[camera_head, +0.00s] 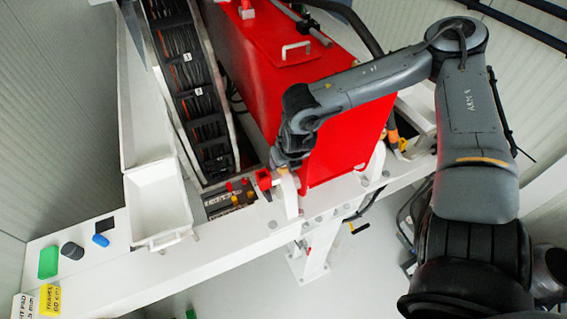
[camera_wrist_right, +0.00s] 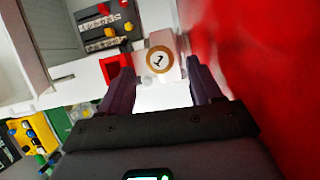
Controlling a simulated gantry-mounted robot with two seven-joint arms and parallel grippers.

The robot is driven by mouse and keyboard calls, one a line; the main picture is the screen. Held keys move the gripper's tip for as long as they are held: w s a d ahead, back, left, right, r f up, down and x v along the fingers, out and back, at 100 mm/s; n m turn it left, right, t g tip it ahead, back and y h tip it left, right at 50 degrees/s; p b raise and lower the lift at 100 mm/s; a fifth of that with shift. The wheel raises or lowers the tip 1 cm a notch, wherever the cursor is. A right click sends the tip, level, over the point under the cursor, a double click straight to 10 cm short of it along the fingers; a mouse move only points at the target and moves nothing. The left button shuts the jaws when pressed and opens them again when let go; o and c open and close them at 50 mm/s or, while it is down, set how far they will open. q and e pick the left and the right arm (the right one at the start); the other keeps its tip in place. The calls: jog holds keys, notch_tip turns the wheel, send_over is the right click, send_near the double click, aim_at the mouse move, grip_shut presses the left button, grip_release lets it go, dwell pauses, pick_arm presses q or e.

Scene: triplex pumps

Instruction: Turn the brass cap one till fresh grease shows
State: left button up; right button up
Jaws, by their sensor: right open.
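The brass cap (camera_wrist_right: 159,60) is a round brass ring with a pale face marked "1" in the right wrist view. It sits on a white block beside the red pump housing (camera_head: 345,140). My right gripper (camera_wrist_right: 162,76) is open, with one dark finger on each side just short of the cap. The cap is centred slightly left between the fingers, and I see no contact. In the head view my right gripper (camera_head: 284,163) hangs at the housing's lower left corner and mostly hides the cap. No fresh grease shows. My left gripper is not in view.
A red part (camera_wrist_right: 114,68) lies close to the left finger, and the red housing is close on the right. A panel with red and yellow knobs (camera_head: 231,197) is to the left. A white bin (camera_head: 160,205) and a green pad (camera_head: 48,262) are farther left on the white beam.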

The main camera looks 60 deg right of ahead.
jog(key=shift+x, duration=1.6)
jog(key=shift+f, duration=0.1)
jog(key=shift+c, duration=0.3)
